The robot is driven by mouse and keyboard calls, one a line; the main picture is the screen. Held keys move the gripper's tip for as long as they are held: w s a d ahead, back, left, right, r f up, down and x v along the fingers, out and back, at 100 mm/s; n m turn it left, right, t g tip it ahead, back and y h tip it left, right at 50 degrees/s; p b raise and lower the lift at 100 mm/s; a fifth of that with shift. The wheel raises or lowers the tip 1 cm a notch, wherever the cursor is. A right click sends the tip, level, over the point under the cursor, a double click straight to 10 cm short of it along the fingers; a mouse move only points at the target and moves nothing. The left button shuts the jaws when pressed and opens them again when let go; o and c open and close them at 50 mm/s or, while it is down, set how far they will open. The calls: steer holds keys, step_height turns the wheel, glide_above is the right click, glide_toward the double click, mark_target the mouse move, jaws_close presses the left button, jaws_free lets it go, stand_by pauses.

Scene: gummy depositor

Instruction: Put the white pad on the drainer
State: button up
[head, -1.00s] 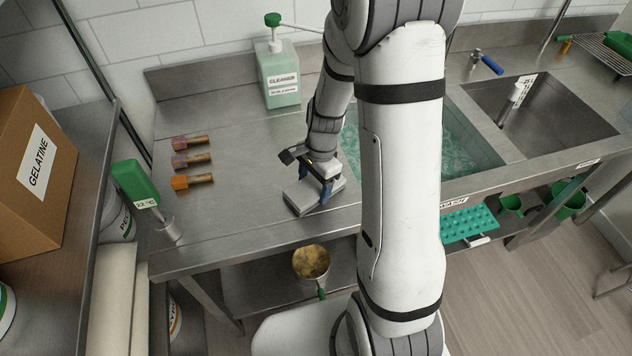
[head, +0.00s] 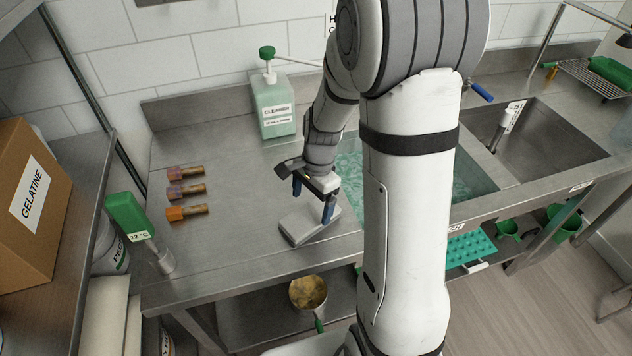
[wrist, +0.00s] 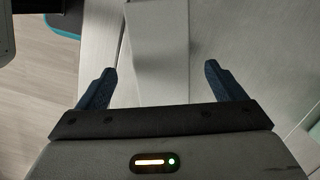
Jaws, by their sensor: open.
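A pale grey-white block (head: 308,227), which looks like the white pad, lies flat on the steel counter near its front edge. It also shows in the wrist view (wrist: 158,45), lying between and beyond the fingertips. My gripper (head: 312,207) is open and empty just above the pad, its blue fingers spread to either side. In the wrist view my gripper (wrist: 159,67) has nothing between its fingers at their own height.
A sink of greenish water (head: 475,182) and an empty sink (head: 550,145) lie between the pad and the rack. A cleaner bottle (head: 277,110) stands at the back. A green thermometer (head: 130,217) stands at the left edge.

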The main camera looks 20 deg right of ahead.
mark_target(315, 212)
step_height(315, 212, up, 7)
steer(key=d, duration=0.1)
steer(key=s+r+n+t, duration=0.2)
steer(key=s+r+n, duration=0.3)
steer(key=s+n, duration=0.1)
steer(key=s+a+r+n+t+h, duration=0.1)
steer(key=s+r+n+t, duration=0.1)
steer(key=s+r+n, duration=0.2)
steer(key=s+n, duration=0.3)
steer(key=s, duration=0.1)
steer(key=shift+s+r+n+h, duration=0.3)
steer(key=shift+s+r, duration=0.05)
steer(key=shift+r, duration=0.05)
